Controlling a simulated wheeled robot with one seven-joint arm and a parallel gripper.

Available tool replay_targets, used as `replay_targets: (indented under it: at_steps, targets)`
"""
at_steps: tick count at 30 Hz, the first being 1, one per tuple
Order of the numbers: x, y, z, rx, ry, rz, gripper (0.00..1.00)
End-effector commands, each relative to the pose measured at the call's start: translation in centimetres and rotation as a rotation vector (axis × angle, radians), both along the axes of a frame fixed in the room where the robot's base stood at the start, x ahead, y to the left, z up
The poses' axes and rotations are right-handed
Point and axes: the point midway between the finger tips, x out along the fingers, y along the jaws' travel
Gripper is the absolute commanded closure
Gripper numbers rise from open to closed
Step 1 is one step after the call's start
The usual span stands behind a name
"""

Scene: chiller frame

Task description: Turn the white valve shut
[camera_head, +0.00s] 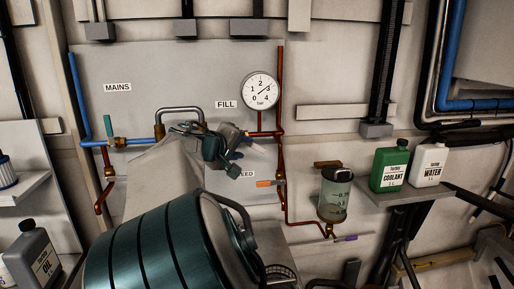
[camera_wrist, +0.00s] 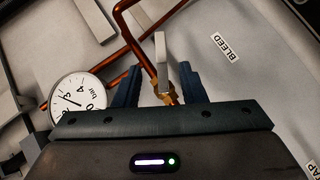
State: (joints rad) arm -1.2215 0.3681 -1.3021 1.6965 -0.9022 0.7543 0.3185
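The white valve has a pale flat handle (camera_wrist: 161,48) on a brass body (camera_wrist: 162,92), on a copper pipe. In the wrist view the handle stands between my two fingers, with a gap to each. My gripper (camera_wrist: 159,70) is open around it; I cannot tell the depth between fingertips and handle. In the head view my gripper (camera_head: 242,152) is at the panel below the gauge, and a small pale piece of the handle (camera_head: 257,148) shows beside it. My gripper and arm hide the valve body there.
The gauge (camera_head: 261,91) is just above, with copper pipe (camera_head: 281,100) beside it. An orange-handled valve (camera_head: 267,183) lies below right and a green-handled valve (camera_head: 109,126) at left. A clear cup (camera_head: 334,195) and bottles (camera_head: 390,168) stand right.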

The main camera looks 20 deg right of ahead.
Motion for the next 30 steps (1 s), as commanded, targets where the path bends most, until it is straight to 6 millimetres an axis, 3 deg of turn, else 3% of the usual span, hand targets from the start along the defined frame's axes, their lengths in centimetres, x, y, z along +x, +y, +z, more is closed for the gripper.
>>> replay_targets:
  at_steps: [16, 30]
  targets:
    - [3.9, -5.1, -2.4, 0.0, 0.002, 0.0, 0.63]
    - [5.4, -6.7, -3.4, 0.001, 0.001, 0.004, 0.63]
